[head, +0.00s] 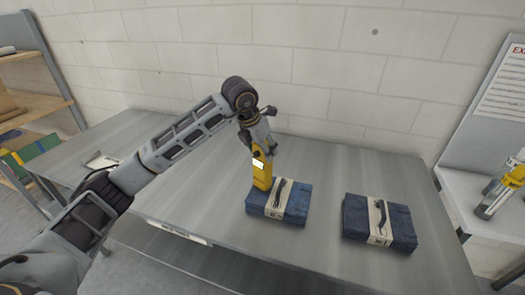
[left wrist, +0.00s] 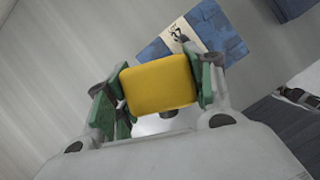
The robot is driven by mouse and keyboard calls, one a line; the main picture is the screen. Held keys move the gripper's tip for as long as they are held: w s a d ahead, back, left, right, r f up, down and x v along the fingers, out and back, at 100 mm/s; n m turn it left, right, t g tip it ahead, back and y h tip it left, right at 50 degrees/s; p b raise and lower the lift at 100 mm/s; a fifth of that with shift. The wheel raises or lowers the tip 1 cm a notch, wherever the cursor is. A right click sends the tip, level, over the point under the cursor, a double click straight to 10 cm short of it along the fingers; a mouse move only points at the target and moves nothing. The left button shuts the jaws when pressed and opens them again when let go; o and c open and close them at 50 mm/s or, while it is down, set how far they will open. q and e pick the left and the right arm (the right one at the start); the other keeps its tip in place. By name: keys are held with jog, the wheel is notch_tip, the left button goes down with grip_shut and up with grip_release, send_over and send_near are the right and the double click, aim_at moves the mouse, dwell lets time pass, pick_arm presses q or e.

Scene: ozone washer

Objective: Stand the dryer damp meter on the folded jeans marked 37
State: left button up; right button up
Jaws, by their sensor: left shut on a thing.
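The yellow damp meter (head: 262,174) is upright in my left gripper (head: 257,148), which is shut on its upper part. In the left wrist view the meter (left wrist: 160,84) sits between the green finger pads (left wrist: 158,90). Its lower end is at the back left corner of the left folded jeans (head: 294,205); I cannot tell whether it touches them. These jeans (left wrist: 225,38) have a paper band with a dark mark that looks like 37, partly hidden behind the meter. A second folded jeans bundle (head: 400,226) lies to the right. My right gripper is not in view.
Both bundles lie on a grey metal table (head: 330,175) against a white block wall. A clipboard (head: 100,160) lies at its left end. A shelf (head: 30,80) stands at the left, and a bench with a yellow-topped object (head: 500,190) at the right.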

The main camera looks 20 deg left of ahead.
pick_arm(q)
jog(key=shift+f, duration=0.4)
jog(key=shift+f, duration=0.1)
jog(key=o, duration=1.4)
jog(key=shift+o, duration=0.7)
